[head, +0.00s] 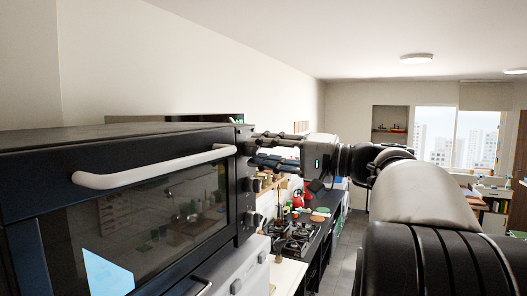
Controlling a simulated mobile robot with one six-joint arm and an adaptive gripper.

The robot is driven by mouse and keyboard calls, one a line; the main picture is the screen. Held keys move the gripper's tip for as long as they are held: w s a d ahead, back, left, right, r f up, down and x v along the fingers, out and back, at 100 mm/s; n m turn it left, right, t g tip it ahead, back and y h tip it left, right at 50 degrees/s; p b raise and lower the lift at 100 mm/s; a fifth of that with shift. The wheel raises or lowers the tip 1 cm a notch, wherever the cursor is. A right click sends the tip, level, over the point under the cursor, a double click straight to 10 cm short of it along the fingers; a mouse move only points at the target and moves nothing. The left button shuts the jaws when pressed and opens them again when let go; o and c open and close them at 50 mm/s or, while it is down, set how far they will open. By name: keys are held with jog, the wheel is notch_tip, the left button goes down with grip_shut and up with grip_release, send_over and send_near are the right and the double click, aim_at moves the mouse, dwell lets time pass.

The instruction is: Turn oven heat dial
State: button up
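The black oven (120,140) fills the left of the head view, with a pale bar handle (150,166) across its glass door. Its narrow control panel is at the door's right edge. A middle dial (252,185) and a lower dial (252,218) stick out from it. My gripper (256,150) comes in from the right at the panel's upper part. Its two fingers point left, one above the other, with a gap between them. The fingertips hide the panel's upper part; I cannot tell whether a dial is between them or touched.
A white appliance with knobs (236,286) is below the oven. Beyond it, a counter holds a gas hob (297,238), a red kettle (297,200) and several small items. Open floor (345,250) lies right of the counter.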

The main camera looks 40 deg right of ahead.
jog(key=o, duration=0.4)
jog(key=shift+s, duration=0.1)
jog(key=v, duration=1.1)
jog(key=shift+s+d, duration=0.2)
jog(key=shift+s, duration=0.2)
jog(key=shift+w, duration=0.1)
